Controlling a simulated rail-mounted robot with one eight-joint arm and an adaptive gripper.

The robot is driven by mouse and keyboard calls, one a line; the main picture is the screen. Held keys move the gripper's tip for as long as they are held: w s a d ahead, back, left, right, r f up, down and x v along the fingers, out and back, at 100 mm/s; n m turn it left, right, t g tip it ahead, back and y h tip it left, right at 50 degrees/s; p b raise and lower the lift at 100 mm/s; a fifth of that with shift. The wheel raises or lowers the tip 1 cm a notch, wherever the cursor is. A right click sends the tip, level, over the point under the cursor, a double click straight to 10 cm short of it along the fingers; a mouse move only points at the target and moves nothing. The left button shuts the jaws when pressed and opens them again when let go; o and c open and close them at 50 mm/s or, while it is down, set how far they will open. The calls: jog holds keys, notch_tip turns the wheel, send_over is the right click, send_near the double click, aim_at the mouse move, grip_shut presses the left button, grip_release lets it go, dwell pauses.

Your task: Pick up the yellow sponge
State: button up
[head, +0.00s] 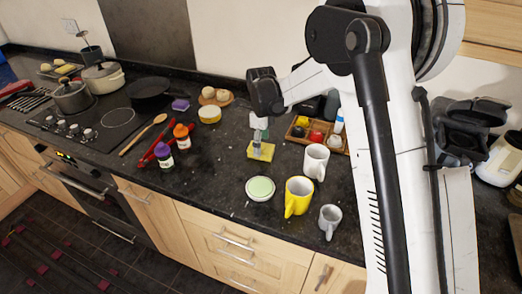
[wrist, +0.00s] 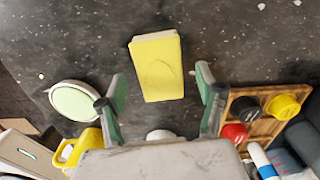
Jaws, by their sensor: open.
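The yellow sponge (head: 265,154) lies flat on the dark granite counter, near the middle of the head view. In the wrist view the sponge (wrist: 157,66) appears whole, slightly tilted in the picture, between my two fingers. My gripper (head: 258,133) is over the sponge, pointing down, and one finger overlaps it in the head view. In the wrist view my gripper (wrist: 161,75) is open, with a gap on both sides of the sponge. The frames do not clearly show how far the fingertips are above the counter.
A round green-lidded container (head: 260,189), a yellow mug (head: 298,197), a white mug (head: 315,162) and a grey mug (head: 329,222) stand nearby. A wooden tray (wrist: 258,132) with jars is close to the right finger. Bare counter (head: 215,165) lies left of the sponge.

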jog(key=shift+f, duration=1.35)
jog(key=shift+c, duration=0.3)
jog(key=c, duration=1)
jog(key=shift+r, duration=0.1)
